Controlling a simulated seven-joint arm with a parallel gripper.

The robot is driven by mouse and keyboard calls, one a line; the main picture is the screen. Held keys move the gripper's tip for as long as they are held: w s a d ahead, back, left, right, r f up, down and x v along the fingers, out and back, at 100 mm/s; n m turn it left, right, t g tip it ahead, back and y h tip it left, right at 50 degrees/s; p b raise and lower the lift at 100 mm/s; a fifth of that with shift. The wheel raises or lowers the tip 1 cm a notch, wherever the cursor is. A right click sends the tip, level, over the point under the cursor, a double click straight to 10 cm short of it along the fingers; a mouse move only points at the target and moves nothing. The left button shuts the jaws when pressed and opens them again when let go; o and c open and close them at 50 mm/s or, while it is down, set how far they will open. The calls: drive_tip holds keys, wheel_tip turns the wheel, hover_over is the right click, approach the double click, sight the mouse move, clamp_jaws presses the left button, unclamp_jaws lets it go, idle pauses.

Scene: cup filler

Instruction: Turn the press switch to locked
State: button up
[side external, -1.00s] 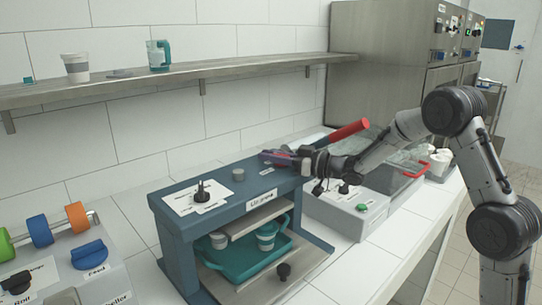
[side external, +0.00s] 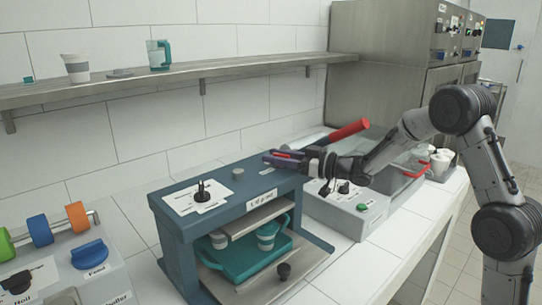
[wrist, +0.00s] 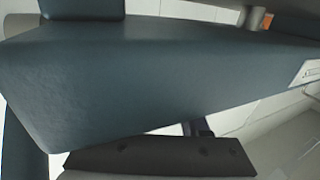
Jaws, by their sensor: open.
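The press (side external: 175,235) is a dark blue frame on the counter in the side view. Its switch (side external: 202,190) is a black knob standing on a white label plate at the left of the press top. The label words are too small to read. My gripper (side external: 272,157) is at the right end of the press top, well right of the switch. It is open, and nothing shows held in it. In the wrist view a blue surface of the press (wrist: 110,80) fills much of the picture, and the switch is not seen there.
A grey round button (side external: 238,174) stands on the press top between switch and gripper. A red handle (side external: 350,130) rises behind my gripper. A teal tray (side external: 225,265) with cups sits inside the press. A grey box with a green button (side external: 361,207) stands to the right.

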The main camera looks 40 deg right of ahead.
drive_tip(key=v, duration=1.2)
